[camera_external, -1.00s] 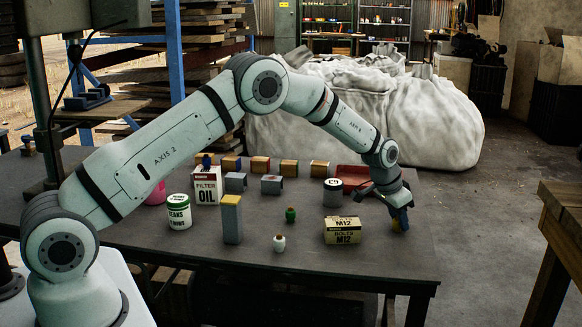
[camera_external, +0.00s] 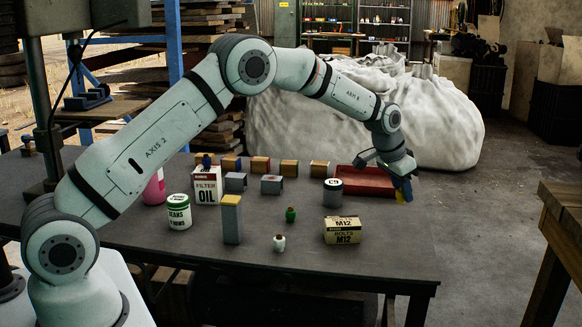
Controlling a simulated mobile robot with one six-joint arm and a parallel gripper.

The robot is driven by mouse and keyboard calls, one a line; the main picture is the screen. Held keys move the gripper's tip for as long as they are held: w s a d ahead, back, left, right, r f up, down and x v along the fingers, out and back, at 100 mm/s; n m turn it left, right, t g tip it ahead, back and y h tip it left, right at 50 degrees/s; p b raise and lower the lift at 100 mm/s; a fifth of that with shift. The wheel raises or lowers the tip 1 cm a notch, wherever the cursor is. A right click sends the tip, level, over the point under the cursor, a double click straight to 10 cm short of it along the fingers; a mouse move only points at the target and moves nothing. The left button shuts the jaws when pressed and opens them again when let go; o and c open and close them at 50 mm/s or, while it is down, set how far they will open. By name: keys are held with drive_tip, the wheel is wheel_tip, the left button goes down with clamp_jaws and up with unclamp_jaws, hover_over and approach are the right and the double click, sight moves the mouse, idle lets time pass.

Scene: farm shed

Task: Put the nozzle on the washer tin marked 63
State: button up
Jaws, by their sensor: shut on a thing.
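My gripper (camera_external: 402,192) is at the right side of the bench, raised above its top. It is shut on a small blue and yellow piece (camera_external: 405,186), which seems to be the nozzle; the fingers hide part of it. A grey tin with a white label (camera_external: 333,193) stands upright on the bench to the left of my gripper, apart from it. Its label has two small characters that I cannot read surely as 63. The tin's top looks bare.
A red tray (camera_external: 367,181) lies behind my gripper. A yellow M12 bolts box (camera_external: 342,231) stands in front of the tin. The front right bench top is clear.

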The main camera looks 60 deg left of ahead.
drive_tip(key=s+a+r+n+y+p, duration=0.1)
drive_tip(key=a+r+n, duration=0.15)
drive_tip(key=a, duration=0.45)
drive_tip(key=s+a+r+n+p, duration=0.1)
drive_tip(key=s+a+r, duration=0.15)
drive_tip(key=a, duration=0.45)
drive_tip(key=s+a+r+n+y+p, duration=0.1)
drive_tip(key=a+r+n, duration=0.15)
drive_tip(key=a, duration=0.45)
hover_over(337, 180)
drive_tip(key=s, duration=0.2)
drive_tip(key=shift+m, duration=0.3)
drive_tip(key=f, duration=0.4)
drive_tip(key=shift+w+d+p, duration=0.25)
drive_tip(key=shift+p, duration=0.1)
drive_tip(key=shift+f, duration=2.25)
drive_tip(key=shift+f, duration=0.2)
drive_tip(key=o, duration=1)
drive_tip(key=shift+c, duration=0.2)
drive_tip(key=shift+r, duration=0.2)
